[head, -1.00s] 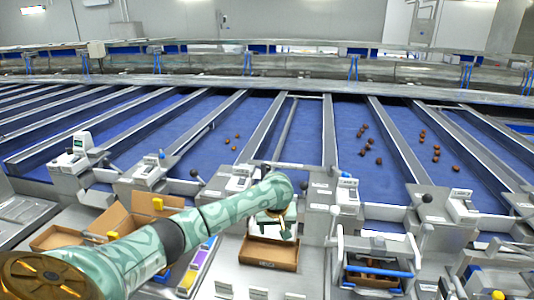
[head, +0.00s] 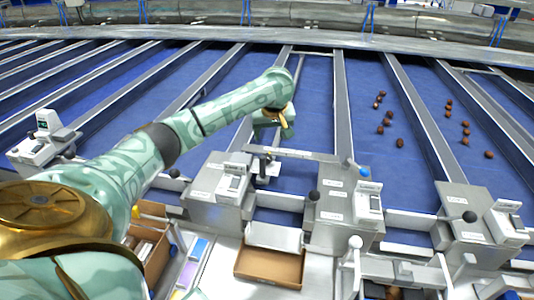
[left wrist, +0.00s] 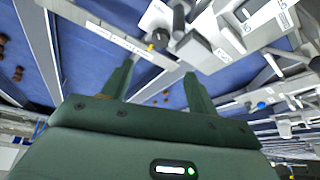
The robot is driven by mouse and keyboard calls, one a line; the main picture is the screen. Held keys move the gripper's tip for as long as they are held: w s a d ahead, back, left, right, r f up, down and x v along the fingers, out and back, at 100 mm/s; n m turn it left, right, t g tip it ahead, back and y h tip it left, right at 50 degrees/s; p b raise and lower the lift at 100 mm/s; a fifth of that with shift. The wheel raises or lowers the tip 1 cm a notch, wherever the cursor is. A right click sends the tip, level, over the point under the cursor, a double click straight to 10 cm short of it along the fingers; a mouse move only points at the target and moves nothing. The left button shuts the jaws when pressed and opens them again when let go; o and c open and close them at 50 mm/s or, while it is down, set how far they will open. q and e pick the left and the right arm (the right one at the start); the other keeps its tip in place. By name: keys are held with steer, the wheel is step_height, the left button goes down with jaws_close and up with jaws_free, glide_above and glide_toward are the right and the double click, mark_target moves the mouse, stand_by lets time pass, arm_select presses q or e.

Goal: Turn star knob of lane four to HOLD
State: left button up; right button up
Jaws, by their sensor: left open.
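My left gripper (head: 273,134) is open and empty, over the blue lane beside the metal cross bar (head: 300,154). In the left wrist view its two dark green fingers (left wrist: 159,70) stand apart with nothing between them. I cannot tell whether either is lane four's star knob. The labels, including any HOLD mark, are too small to read. The right gripper is not in view.
Lane control boxes (head: 215,184) and (head: 341,207) stand along the front, with a black ball lever (head: 313,195) and a blue knob (head: 365,171). An open cardboard box (head: 270,268) lies below. Dates (head: 388,122) lie on a lane to the right.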

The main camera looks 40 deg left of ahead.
mark_target(267, 158)
arm_select(q)
steer(key=b+x, duration=0.4)
steer(key=x, duration=0.8)
steer(key=shift+d+f+b, duration=0.1)
steer(key=shift+f+b, duration=0.1)
steer(key=shift+b, duration=0.15)
steer(key=shift+w+a+f, duration=0.15)
steer(key=shift+a+f, duration=0.05)
steer(key=shift+f, duration=0.4)
steer(key=c, duration=1)
